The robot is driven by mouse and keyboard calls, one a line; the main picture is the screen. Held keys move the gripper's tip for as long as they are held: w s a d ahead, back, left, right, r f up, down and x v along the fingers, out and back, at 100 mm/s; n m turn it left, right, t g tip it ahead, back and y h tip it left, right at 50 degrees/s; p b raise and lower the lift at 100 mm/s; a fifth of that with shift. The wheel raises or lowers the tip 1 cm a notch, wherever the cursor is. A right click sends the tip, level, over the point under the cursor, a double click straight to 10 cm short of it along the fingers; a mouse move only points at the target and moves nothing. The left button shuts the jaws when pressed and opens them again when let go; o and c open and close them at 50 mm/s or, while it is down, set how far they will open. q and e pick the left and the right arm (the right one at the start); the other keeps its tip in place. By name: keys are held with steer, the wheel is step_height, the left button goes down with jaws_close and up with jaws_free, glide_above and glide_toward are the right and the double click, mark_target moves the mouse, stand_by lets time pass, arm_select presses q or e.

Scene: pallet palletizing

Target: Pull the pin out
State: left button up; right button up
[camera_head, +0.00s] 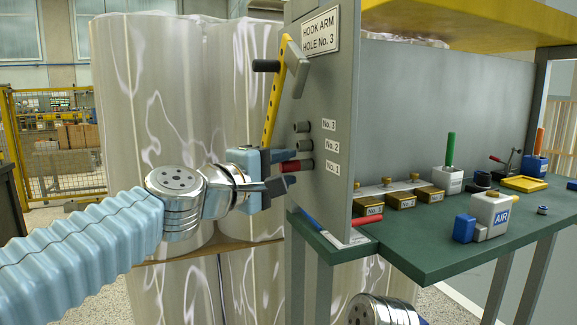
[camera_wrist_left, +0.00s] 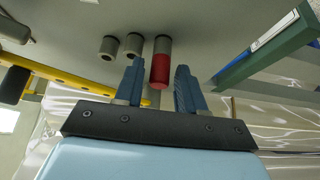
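The pin has a red end and a grey collar and sticks out of the grey panel at the hole labelled No. 1; it shows in the head view (camera_head: 300,165) and in the left wrist view (camera_wrist_left: 160,70). My left gripper (camera_head: 275,170) is at the pin, facing the panel. In the left wrist view its two blue fingers (camera_wrist_left: 158,88) are apart, one on each side of the red end, with a narrow gap visible on both sides. My right gripper is out of view.
Grey empty sockets No. 2 (camera_head: 303,145) and No. 3 (camera_head: 302,127) are just above the pin. A yellow perforated hook arm (camera_head: 271,105) with a black handle stands beside them. The green bench (camera_head: 420,235) at right holds several small devices. Wrapped rolls (camera_head: 150,110) stand behind my arm.

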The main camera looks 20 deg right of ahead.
arm_select(q)
steer(key=shift+c, duration=0.3)
jaws_close()
steer(key=shift+a, duration=0.1)
steer(key=shift+s+a+b, duration=0.1)
steer(key=shift+a+b, duration=0.7)
steer(key=shift+a, duration=2.1)
